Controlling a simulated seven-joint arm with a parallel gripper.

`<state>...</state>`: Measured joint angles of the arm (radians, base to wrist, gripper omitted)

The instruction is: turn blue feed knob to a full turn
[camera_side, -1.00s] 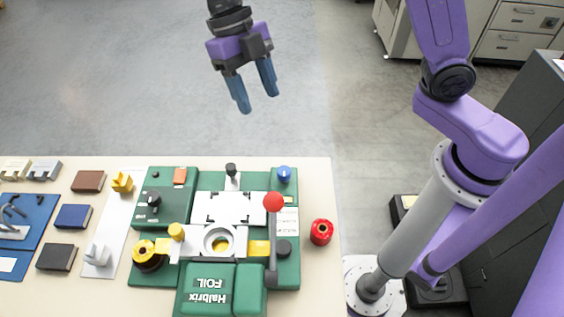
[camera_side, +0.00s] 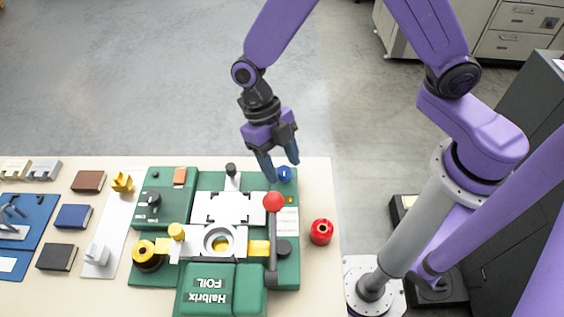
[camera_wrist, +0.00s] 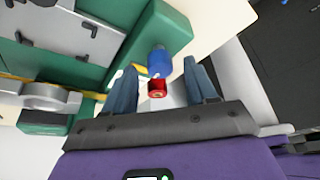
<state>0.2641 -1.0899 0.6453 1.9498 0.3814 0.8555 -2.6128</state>
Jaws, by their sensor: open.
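The blue feed knob (camera_side: 285,174) sits at the back right corner of the green foil machine (camera_side: 174,211). My gripper (camera_side: 283,170) is open above that corner, its dark blue fingers pointing down. In the side view the knob shows between the two fingertips, partly covered. In the wrist view the blue knob (camera_wrist: 160,63) lies between the open fingers (camera_wrist: 160,72), with a gap on each side. I see no contact, and the height left between fingertips and knob is hard to tell.
A lever with a red ball (camera_side: 273,202) stands close in front of the knob. A red spool (camera_side: 321,232) is on the table right of the machine. A black-topped post (camera_side: 231,171) stands left of the knob.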

